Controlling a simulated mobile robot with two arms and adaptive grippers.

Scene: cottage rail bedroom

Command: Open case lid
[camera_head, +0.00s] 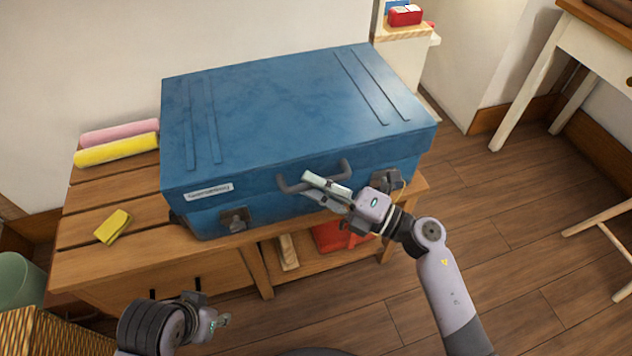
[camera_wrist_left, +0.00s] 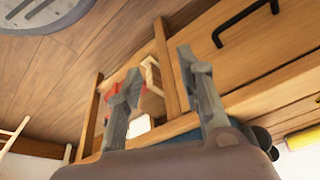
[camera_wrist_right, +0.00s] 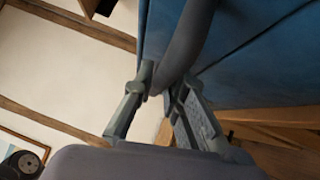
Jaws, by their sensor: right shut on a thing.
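A blue case (camera_head: 285,115) lies on a wooden bench with its lid down. A dark handle (camera_head: 292,184) is on the lid's front edge, and two metal latches are on the front, one at the left (camera_head: 235,220) and one at the right (camera_head: 388,181). My right gripper (camera_head: 318,184) is shut on the handle. The right wrist view shows the handle (camera_wrist_right: 188,45) between the fingers (camera_wrist_right: 165,90). My left gripper (camera_head: 215,322) is low in front of the bench, apart from the case. The left wrist view shows its fingers (camera_wrist_left: 160,90) spread with nothing held.
The wooden bench (camera_head: 110,268) has a drawer and an open shelf with a red item (camera_head: 335,237). Pink (camera_head: 120,133) and yellow rolls (camera_head: 115,150) and a yellow cloth (camera_head: 113,227) lie left of the case. A table (camera_head: 590,45) stands at right. Floor (camera_head: 520,240) is clear between.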

